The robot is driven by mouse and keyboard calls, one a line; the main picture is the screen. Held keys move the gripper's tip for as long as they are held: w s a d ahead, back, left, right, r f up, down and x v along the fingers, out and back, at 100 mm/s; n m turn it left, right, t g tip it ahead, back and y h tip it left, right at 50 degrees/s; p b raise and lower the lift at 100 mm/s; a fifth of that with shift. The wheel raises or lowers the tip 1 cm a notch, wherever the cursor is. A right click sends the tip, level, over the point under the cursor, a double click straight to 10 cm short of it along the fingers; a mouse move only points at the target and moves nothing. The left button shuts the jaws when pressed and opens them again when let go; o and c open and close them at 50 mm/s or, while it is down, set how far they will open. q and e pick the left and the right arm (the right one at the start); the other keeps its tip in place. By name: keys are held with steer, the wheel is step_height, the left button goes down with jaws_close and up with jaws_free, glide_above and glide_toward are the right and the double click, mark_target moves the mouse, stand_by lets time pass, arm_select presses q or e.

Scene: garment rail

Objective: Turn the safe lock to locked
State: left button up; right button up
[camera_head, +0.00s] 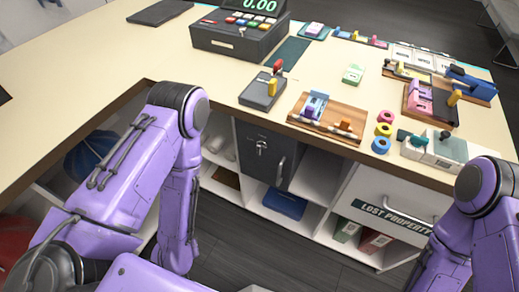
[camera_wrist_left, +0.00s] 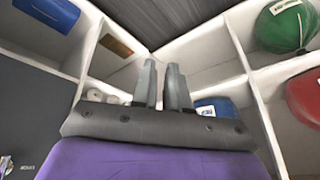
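The safe (camera_head: 263,152) is a dark grey door under the counter, with a keyed lock (camera_head: 261,147) and a vertical handle (camera_head: 281,170). The door looks closed; I cannot read the lock's setting. In the left wrist view, a dark grey panel (camera_wrist_left: 30,125), apparently the safe front, stands at the left, with a small silver part at the lower left edge. My left gripper (camera_wrist_left: 161,78) points into the shelving, its fingers slightly apart with nothing between them. It is out of the head view, apart from the safe. My right gripper is not in view.
The counter (camera_head: 110,50) overhangs the shelves and carries a cash register (camera_head: 240,35), a wooden board (camera_head: 328,118) and small items. Beside the safe are open cubbies and a "LOST PROPERTY" drawer (camera_head: 390,208). The left wrist view shows green (camera_wrist_left: 286,25) and red (camera_wrist_left: 305,95) round objects.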

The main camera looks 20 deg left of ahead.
arm_select(q)
steer(key=o, duration=0.4)
steer(key=w+f+t+b, duration=0.2)
steer(key=w+f+b, duration=0.1)
steer(key=w+b, duration=0.2)
steer(key=shift+w+d, duration=0.4)
steer(key=shift+w, duration=0.45)
steer(key=m+t+h+b, duration=0.6)
steer(key=m+t+b, duration=0.25)
steer(key=t, duration=0.45)
glide_toward(258, 147)
steer(key=w, duration=0.3)
steer(key=w+d+p, duration=0.1)
steer(key=w, duration=0.2)
steer(key=w+p, duration=0.1)
steer(key=w, duration=0.2)
steer(key=shift+w+d+r, duration=0.1)
steer(key=shift+d+r, duration=0.05)
steer(key=shift+d, duration=0.05)
jaws_close()
